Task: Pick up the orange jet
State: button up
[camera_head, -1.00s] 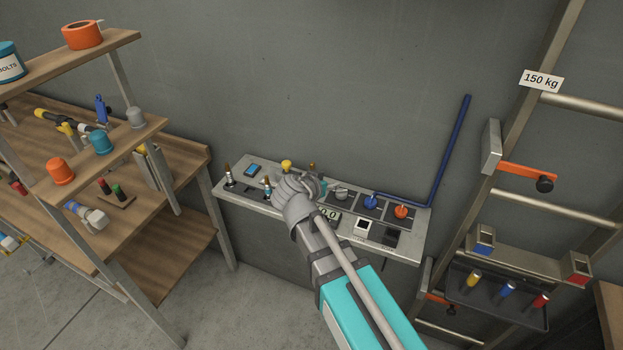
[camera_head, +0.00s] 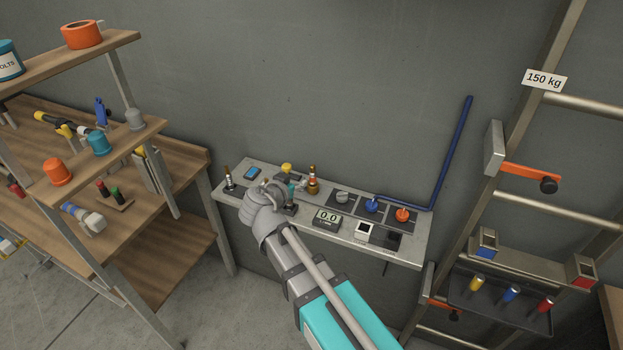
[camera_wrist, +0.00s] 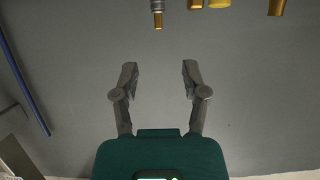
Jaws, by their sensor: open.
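A brass jet with an orange-red band (camera_head: 312,181) stands upright on the narrow grey wall shelf, just right of my gripper in the head view. My gripper (camera_head: 287,188) is over the left half of the shelf and partly hides what stands there. In the wrist view my gripper (camera_wrist: 157,80) has its two fingers spread, with only grey wall between them. A brass-tipped piece (camera_wrist: 157,15) shows at the top edge there, beyond the fingers. I cannot tell which jet it is.
The grey shelf (camera_head: 345,238) also holds another jet (camera_head: 229,178) at its left end, a yellow-topped item (camera_head: 287,168), a display (camera_head: 327,218), a blue knob (camera_head: 372,206) and an orange knob (camera_head: 402,215). A blue pipe (camera_head: 453,150) rises at right. Wooden shelving stands left.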

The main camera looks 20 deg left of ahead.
aim_at(312, 170)
jog(key=b+x, duration=0.2)
jog(key=x, duration=0.5)
jog(key=shift+f+b, duration=0.1)
jog(key=shift+b, duration=0.2)
jog(key=shift+w+f, duration=0.1)
jog(key=shift+w, duration=0.35)
jog(key=shift+w, duration=0.1)
jog(key=shift+b+x, duration=1)
jog(key=shift+x, duration=1.5)
jog(key=shift+d, duration=0.2)
jog(key=shift+c, duration=0.3)
grip_shut()
